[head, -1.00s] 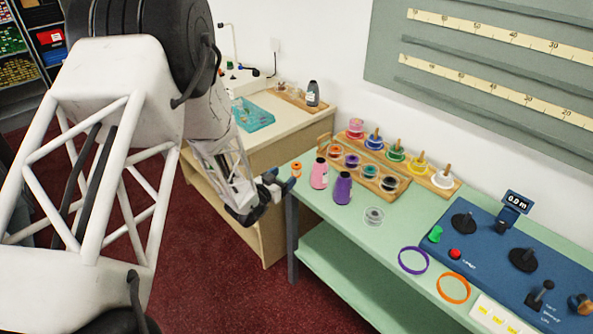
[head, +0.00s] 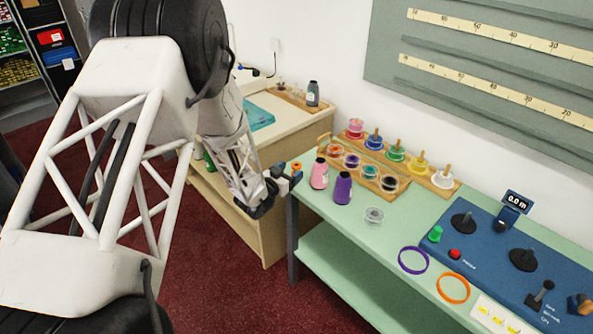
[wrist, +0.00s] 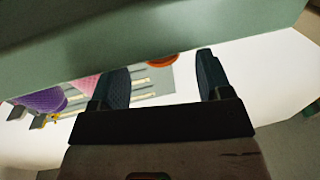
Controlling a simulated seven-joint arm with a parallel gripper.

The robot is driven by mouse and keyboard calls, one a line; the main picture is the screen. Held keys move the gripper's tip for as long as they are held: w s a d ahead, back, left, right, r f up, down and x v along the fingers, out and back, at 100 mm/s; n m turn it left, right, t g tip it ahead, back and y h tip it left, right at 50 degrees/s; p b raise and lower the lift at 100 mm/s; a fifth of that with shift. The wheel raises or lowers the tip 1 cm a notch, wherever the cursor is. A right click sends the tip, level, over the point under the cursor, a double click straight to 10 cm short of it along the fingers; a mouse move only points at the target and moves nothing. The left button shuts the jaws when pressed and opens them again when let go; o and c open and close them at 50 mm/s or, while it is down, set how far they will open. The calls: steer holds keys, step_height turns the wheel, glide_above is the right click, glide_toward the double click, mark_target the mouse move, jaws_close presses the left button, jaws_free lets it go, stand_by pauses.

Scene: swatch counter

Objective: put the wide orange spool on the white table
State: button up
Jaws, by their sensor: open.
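A small orange spool (head: 296,166) stands at the left end of the mint counter, and another orange spool (head: 336,150) sits in the wooden tray; I cannot tell for sure which is the wide one. My gripper (head: 286,178) is open and empty, just beside the counter's left corner, close to the first spool. In the wrist view an orange piece (wrist: 162,60) shows between the open fingers (wrist: 163,88), partly cut off by the counter edge. The pale table (head: 290,125) stands behind, partly hidden by my arm.
On the mint counter (head: 335,215) stand a pink cone (head: 319,174), a purple cone (head: 343,189) and a clear spool (head: 374,215). Behind are the wooden tray (head: 405,183) and a row of pegged spools. A teal tray (head: 258,118) lies on the pale table.

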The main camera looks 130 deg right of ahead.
mark_target(296, 165)
steer(key=shift+s+d, duration=0.2)
steer(key=shift+s, duration=0.8)
steer(key=shift+s+d, duration=0.15)
steer(key=shift+s, duration=0.8)
steer(key=shift+c, duration=0.5)
steer(key=c, duration=1)
steer(key=shift+r, duration=0.1)
steer(key=shift+r, duration=0.65)
steer(key=shift+w+a+r, duration=0.15)
steer(key=shift+w+r, duration=0.05)
steer(key=shift+r, duration=0.35)
steer(key=shift+w+a+r, duration=0.1)
steer(key=shift+w+r, duration=0.1)
steer(key=shift+r, duration=0.35)
steer(key=w+a, duration=0.3)
steer(key=w, duration=0.1)
steer(key=w+a+r, duration=0.1)
steer(key=w+a, duration=0.2)
steer(key=w, duration=0.1)
steer(key=w+a, duration=0.2)
steer(key=w, duration=0.2)
steer(key=shift+w+a+r, duration=0.1)
steer(key=shift+a+r, duration=0.05)
steer(key=shift+a, duration=0.25)
